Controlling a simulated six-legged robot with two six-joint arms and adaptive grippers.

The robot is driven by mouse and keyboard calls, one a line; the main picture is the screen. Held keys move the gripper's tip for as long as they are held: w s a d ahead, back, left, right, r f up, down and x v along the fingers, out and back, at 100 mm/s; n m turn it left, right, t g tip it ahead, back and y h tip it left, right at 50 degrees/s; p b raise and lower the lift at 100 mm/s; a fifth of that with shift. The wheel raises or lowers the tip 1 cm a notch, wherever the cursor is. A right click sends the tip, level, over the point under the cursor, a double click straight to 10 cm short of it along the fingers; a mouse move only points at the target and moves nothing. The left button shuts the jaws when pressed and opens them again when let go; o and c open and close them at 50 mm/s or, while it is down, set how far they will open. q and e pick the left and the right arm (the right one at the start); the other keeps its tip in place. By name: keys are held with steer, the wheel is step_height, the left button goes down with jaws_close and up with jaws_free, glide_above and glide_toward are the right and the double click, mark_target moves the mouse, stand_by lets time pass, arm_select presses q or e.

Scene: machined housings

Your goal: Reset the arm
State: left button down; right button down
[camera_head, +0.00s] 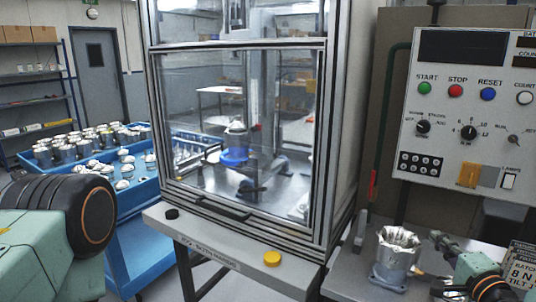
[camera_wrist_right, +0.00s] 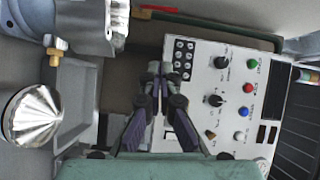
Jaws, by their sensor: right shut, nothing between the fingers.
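My right arm comes in at the lower right of the head view. Its gripper (camera_head: 440,243) is beside a metal housing on the bench, apart from what I can tell. In the right wrist view the two dark fingers of the right gripper (camera_wrist_right: 154,70) meet at their tips, shut and empty, with the control panel behind them. My left arm shows only as a green link with a black joint at the lower left of the head view; its gripper is out of view.
The metal housing (camera_head: 396,252) stands on the bench near my right gripper. A control panel (camera_head: 468,110) with buttons and knobs is above. A glazed machine enclosure (camera_head: 240,130) fills the middle. A blue cart (camera_head: 140,235) with several metal parts stands left.

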steer(key=s+a+f+n+g+b, duration=0.2)
steer(key=s+a+f+n+g, duration=0.25)
steer(key=f, duration=0.55)
steer(key=s+a+f+n+g+b, duration=0.2)
steer(key=s+a+f+n+g, duration=0.3)
steer(key=f, duration=0.5)
steer(key=s+a+f+n+g+b, duration=0.3)
steer(key=s+f, duration=0.7)
steer(key=s, duration=0.4)
steer(key=s+a+f+n+g+b, duration=0.3)
steer(key=s+f+b, duration=0.5)
steer(key=s+f, duration=0.3)
steer(key=s+a+g, duration=0.1)
steer(key=s+g, duration=0.1)
steer(key=s, duration=0.2)
steer(key=shift+s+h, duration=0.15)
steer(key=shift+h, duration=0.15)
steer(key=shift+d, duration=0.1)
